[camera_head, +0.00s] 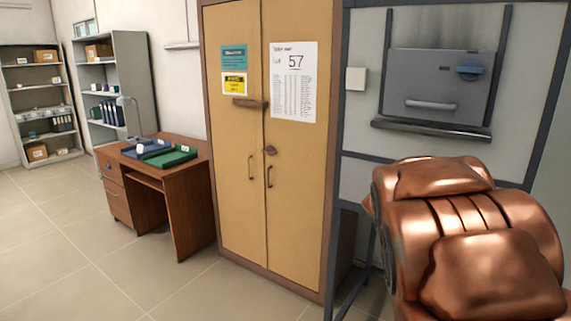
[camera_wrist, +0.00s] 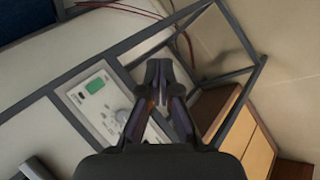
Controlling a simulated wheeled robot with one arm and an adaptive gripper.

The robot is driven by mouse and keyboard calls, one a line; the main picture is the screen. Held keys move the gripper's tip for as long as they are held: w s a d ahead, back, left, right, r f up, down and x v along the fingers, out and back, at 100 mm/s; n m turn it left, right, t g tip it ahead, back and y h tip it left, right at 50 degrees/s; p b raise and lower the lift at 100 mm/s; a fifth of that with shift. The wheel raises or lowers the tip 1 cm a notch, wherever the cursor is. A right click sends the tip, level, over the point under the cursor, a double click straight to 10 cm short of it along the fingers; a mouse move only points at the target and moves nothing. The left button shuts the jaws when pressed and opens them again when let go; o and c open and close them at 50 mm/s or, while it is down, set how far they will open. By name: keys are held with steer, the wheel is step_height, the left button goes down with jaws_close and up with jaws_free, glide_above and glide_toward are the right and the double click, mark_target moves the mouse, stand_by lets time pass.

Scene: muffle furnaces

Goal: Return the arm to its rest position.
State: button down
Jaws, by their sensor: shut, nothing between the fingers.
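My gripper (camera_wrist: 159,72) shows in the wrist view, with its fingertips together and nothing between them. It hangs in front of the furnace's pale body and dark frame, apart from them as far as I can tell. A control panel (camera_wrist: 108,104) with a green display and a knob lies behind the fingers. In the head view my copper-coloured arm fills the lower right, and the gripper is out of sight there. The furnace (camera_head: 440,84) stands behind the arm, its grey door shut, with a bar handle and a blue knob.
A tan two-door cabinet (camera_head: 232,150) with posted sheets stands shut left of the furnace. Shelves (camera_head: 118,75) stand at the back left. The tiled floor (camera_head: 60,235) at the left is clear. Red cables (camera_wrist: 120,8) run near the frame.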

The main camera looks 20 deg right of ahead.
steer(key=s+a+f+y, duration=0.2)
steer(key=s+a, duration=0.3)
steer(key=a, duration=0.6)
steer(key=s+a+f+n+g+y, duration=0.1)
steer(key=s+a+f+y, duration=0.1)
steer(key=s+a, duration=0.4)
steer(key=s+a+f+n+y, duration=0.1)
steer(key=s+a+y, duration=0.3)
steer(key=a, duration=1.1)
steer(key=shift+s+a+f+g, duration=0.35)
steer(key=shift+s+f, duration=0.4)
steer(key=shift+s, duration=0.45)
